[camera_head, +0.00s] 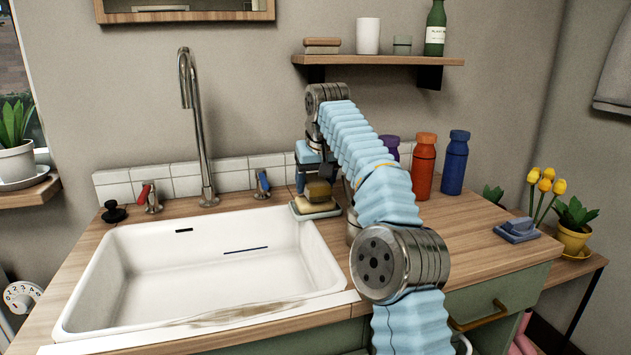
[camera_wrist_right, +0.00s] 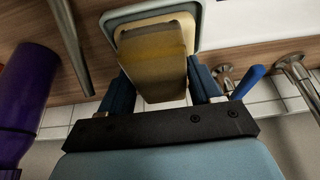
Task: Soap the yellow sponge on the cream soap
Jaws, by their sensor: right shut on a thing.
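My right gripper (camera_head: 318,177) points down over the soap dish by the sink's back right corner. It is shut on the yellow sponge (camera_head: 318,191), which looks brownish in the shade. In the right wrist view the sponge (camera_wrist_right: 152,62) sits between the two blue fingers. The cream soap (camera_head: 316,206) lies in a pale grey-green dish (camera_head: 301,217) right under the sponge. The sponge hides part of the soap; they look to be touching or very close. In the wrist view the dish (camera_wrist_right: 112,20) shows behind the sponge. My left gripper is not in view.
The white sink (camera_head: 220,275) lies left of the dish, with a tall faucet (camera_head: 190,110) and red and blue taps behind. Purple, orange (camera_head: 424,165) and blue (camera_head: 455,162) bottles stand right of my arm. A blue-grey object (camera_head: 517,231) sits at the counter's right end.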

